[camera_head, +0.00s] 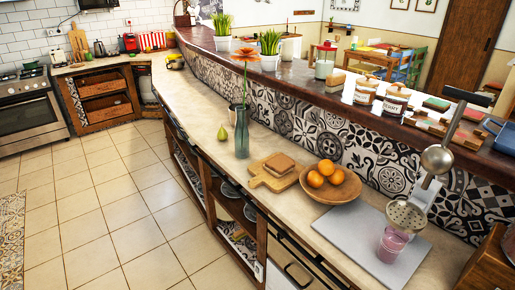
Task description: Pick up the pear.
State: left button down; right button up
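A small green-yellow pear (222,133) stands upright on the beige counter (205,105), near its front edge. It is just left of a glass vase (242,132) that holds an orange flower, with a small gap between them. The pear is fully visible and nothing covers it. Neither of my grippers shows in the head view.
Right of the vase are a wooden board (262,181) with bread slices, a wooden bowl (330,190) with oranges, and a purple cup (392,243). A raised dark ledge (300,84) with jars and plants runs behind. The counter left of the pear is mostly clear, and the tiled floor (130,200) in front is open.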

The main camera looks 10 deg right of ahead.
aim_at(222, 134)
jog(key=i+j+z, duration=0.1)
jog(key=z, duration=0.3)
jog(key=i+j+z, duration=0.15)
jog(key=z, duration=0.25)
jog(key=i, duration=0.1)
